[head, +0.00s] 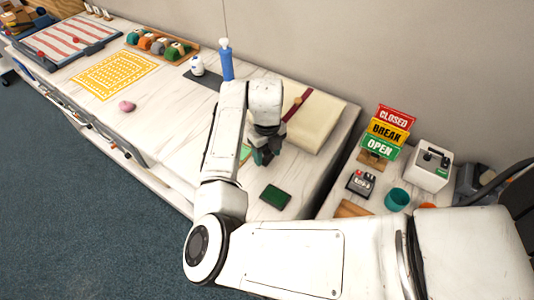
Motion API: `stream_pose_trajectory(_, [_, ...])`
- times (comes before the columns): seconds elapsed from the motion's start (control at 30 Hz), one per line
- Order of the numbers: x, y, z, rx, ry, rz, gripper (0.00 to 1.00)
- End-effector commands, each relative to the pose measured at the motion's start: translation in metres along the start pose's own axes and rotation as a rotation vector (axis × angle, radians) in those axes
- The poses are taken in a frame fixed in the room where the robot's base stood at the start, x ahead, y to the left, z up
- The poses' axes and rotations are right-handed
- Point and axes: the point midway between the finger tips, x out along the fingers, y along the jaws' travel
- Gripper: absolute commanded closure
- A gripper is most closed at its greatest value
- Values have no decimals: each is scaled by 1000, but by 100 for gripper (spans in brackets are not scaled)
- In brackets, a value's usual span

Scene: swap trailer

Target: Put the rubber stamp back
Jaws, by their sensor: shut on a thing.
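My gripper (264,155) points down over the white marbled counter, just in front of a cream pad. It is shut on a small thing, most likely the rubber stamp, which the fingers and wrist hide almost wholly. I cannot see its shape or whether it touches the counter. A dark green flat pad (275,196), perhaps an ink pad, lies on the counter nearer to me, apart from the gripper. A light green flat piece (245,152) shows partly, left of the gripper and half hidden by my arm.
The cream pad (318,120) has a dark red strip (302,102) across it. CLOSED, BREAK and OPEN signs (390,130) stand at right, near a teal cup (396,199). A blue bottle (226,64) stands behind my arm. A pink lump (127,106) lies left on bare counter.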

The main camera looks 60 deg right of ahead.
Motion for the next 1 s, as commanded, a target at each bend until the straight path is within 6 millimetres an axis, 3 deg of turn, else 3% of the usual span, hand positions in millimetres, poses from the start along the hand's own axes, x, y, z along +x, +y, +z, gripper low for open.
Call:
stream_pose_trajectory(0.17, [15, 0, 0, -1, -1, -1, 63])
stream_pose_trajectory(0.53, [20, 0, 0, 0, -1, -1, 63])
stream_pose_trajectory(0.57, [19, 0, 0, 0, -1, 0, 42])
stream_pose_trajectory(0.6, [19, 0, 0, 0, -1, 0, 38])
stream_pose_trajectory(0.8, [18, 0, 0, 0, -1, 0, 19])
stream_pose_trajectory(1.0, [18, 0, 0, 0, -1, 0, 18])
